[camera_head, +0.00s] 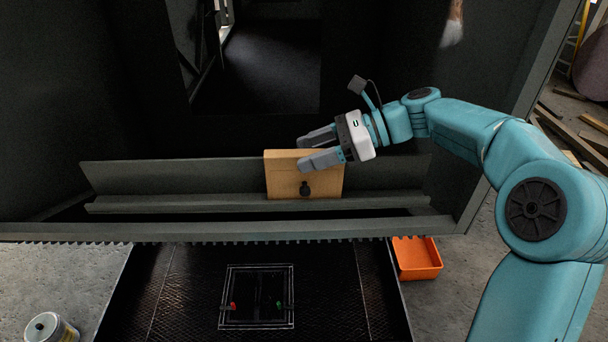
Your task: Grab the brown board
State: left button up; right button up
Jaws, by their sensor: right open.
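The brown board (285,178) stands upright on the grey ledge (150,203) of the dark enclosure, near the middle of the head view. It has a dark round knob low on its front face. My right gripper (311,150) reaches in from the right at the board's upper edge. Its two fingers are apart, one toward the back of the top edge and one across the upper front. I cannot tell whether they touch the board. My left gripper is not in view.
An orange bin (417,258) sits on the floor below the ledge at right. A white can (50,328) stands at lower left. A dark textured platform (185,290) with a square outline and small red and green parts lies in front. Loose planks lie at far right.

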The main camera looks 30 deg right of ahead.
jog(key=shift+d, duration=0.1)
jog(key=c, duration=0.9)
grip_shut()
